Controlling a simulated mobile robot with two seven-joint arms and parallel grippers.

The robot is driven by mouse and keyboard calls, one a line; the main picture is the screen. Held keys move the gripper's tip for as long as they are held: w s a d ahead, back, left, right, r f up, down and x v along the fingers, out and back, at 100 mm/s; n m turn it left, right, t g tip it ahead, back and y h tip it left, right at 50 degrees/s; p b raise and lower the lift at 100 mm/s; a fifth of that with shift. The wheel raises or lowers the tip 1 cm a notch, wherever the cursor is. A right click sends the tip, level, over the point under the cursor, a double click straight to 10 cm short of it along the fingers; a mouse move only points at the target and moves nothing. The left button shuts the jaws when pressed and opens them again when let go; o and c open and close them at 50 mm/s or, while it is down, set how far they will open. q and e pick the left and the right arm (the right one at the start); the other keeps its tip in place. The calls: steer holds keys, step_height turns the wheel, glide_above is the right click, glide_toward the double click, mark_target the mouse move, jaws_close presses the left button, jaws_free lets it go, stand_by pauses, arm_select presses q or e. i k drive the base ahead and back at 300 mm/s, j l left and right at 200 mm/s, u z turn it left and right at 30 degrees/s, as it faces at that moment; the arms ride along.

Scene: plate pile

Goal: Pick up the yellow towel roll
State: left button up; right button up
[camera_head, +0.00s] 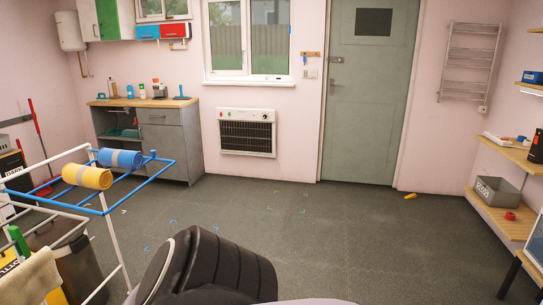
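The yellow towel roll (87,177) lies on the blue bars of a drying rack at the left of the head view. It lies on its side, with its round end facing right. Neither of my grippers shows in the head view, and nothing is touching the yellow roll from my side.
The drying rack (60,207) has blue bars and white legs, with a beige cloth (31,277) in front. A grey cabinet (170,140) stands behind. A black padded object (215,265) fills the bottom centre. The middle floor (330,235) is largely clear.

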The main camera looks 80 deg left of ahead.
mark_target(83, 175)
steer(key=u, duration=1.3)
